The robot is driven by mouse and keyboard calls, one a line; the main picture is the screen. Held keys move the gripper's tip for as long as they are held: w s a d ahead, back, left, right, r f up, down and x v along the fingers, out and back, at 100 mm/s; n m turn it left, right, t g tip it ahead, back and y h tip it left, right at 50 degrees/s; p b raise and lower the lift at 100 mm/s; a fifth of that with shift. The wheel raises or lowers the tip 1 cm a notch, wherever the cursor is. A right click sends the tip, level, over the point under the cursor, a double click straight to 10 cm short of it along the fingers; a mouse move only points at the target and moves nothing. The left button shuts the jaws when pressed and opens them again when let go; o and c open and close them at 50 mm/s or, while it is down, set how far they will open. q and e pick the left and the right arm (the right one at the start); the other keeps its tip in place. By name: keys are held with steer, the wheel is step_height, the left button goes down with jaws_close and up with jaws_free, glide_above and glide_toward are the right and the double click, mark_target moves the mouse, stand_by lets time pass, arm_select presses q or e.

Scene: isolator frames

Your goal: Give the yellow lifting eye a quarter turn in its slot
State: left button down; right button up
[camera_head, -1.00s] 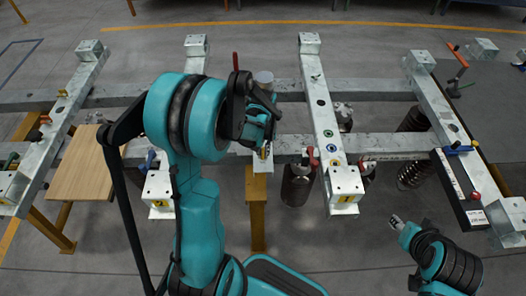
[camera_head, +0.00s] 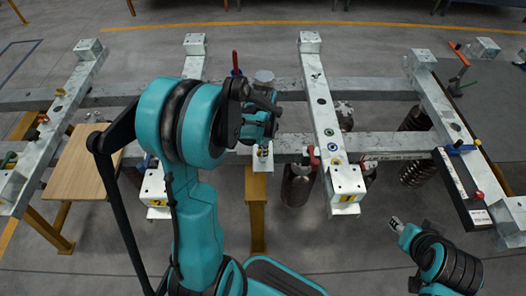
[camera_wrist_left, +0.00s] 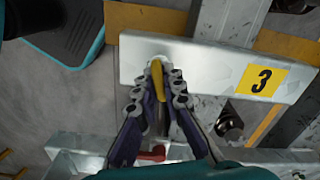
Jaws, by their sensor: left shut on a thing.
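The yellow lifting eye (camera_wrist_left: 157,80) stands on edge between the fingertips of my left gripper (camera_wrist_left: 158,86) in the left wrist view. The fingers are shut on it from both sides. It sits at a pale round fitting near one end of the metal plate (camera_wrist_left: 200,64) marked 3; its slot is hidden. In the head view the left gripper (camera_head: 262,150) is at the end of this plate, with the eye small and mostly covered. My right gripper (camera_head: 395,222) is low at the right, away from the frame; its jaws are too small to read.
Galvanized beams (camera_head: 325,110) cross the middle, with dark springs (camera_head: 298,185) below them. A wooden board (camera_head: 82,165) lies at the left. A red-handled tool (camera_head: 236,62) stands behind my left wrist.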

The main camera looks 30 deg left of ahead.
arm_select(q)
steer(key=m, duration=0.4)
steer(key=c, duration=1.6)
jaws_free()
steer(key=shift+o, duration=0.2)
step_height(320, 180, up, 12)
steer(key=s+d+r+n+t, duration=0.1)
steer(key=s+d+n+t, duration=0.6)
steer(key=s+d+n, duration=0.3)
steer(key=shift+s+d+r+n, duration=0.3)
steer(key=shift+s+r+n, duration=0.15)
steer(key=shift+n, duration=0.35)
